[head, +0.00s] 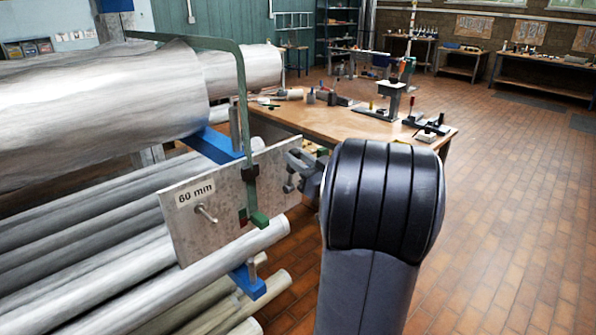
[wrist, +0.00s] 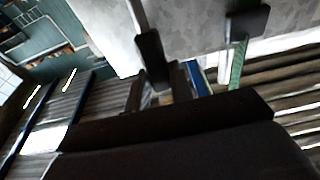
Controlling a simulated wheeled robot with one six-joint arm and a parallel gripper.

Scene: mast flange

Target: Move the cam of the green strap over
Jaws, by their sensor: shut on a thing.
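The green strap (head: 242,90) arches over a large metal pipe and runs down the front of a grey plate (head: 225,195) marked 60 mm. A dark block (head: 250,173) sits on the strap, and its green lower end (head: 259,219) hangs below. My gripper (head: 291,173) is at the plate's right edge, right of the dark block. It is shut on what seems to be the strap's cam; the grasp itself is mostly hidden. In the wrist view, the strap (wrist: 237,65) shows beside the plate (wrist: 200,28).
A metal pin (head: 205,213) sticks out of the plate. Blue bars (head: 248,281) show behind and below it. Pipes (head: 80,265) are stacked at the left. A wooden bench (head: 310,118) with tools stands behind my arm. The tiled floor (head: 515,220) at the right is clear.

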